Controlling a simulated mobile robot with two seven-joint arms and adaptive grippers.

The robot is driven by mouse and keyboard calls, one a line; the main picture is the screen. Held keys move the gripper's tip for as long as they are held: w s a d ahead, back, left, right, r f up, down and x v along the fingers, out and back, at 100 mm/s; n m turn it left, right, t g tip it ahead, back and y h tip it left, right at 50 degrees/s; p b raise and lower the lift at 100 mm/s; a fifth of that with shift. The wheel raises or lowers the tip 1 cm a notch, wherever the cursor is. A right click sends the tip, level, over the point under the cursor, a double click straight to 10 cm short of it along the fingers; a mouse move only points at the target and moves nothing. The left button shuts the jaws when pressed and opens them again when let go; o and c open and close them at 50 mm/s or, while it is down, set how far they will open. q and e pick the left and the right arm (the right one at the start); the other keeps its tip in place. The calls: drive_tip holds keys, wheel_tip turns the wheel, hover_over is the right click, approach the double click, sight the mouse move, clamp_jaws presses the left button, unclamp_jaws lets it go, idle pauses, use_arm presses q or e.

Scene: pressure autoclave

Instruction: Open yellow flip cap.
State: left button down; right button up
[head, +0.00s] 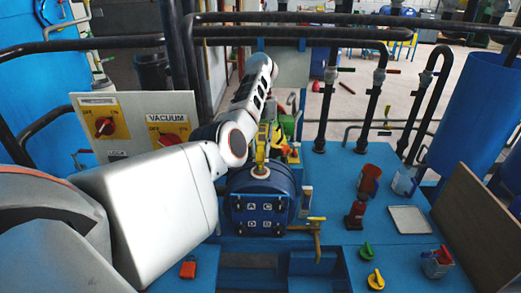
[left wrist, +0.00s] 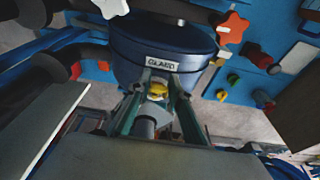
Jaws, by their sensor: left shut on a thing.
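The yellow flip cap (left wrist: 157,90) shows in the left wrist view between the two fingers of my left gripper (left wrist: 160,82), which is shut on it. Beyond the fingertips is a dark blue round vessel (left wrist: 165,45) with a white label. In the head view, my left arm reaches from the left, over the blue vessel (head: 258,196) with its lettered front. A yellow upright piece (head: 261,150) stands above a pale ring on top of that vessel. The left fingers are hard to make out there. My right gripper is in neither view.
A panel with red rotary switches (head: 105,126) stands at the left. On the blue bench are a red bottle (head: 355,214), a white tray (head: 408,220), green (head: 366,251) and yellow (head: 376,280) knobs, and a red container (head: 368,180). Black pipes (head: 322,110) rise behind.

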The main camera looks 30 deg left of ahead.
use_arm(q)
drive_tip(key=shift+f, duration=0.2)
idle(0.4)
drive_tip(key=c, duration=1.9)
unclamp_jaws()
drive_tip(key=shift+r, duration=0.2)
wheel_tip(320, 180, up, 6)
drive_tip(key=shift+d+r, duration=0.1)
drive_tip(key=shift+r, duration=1.75)
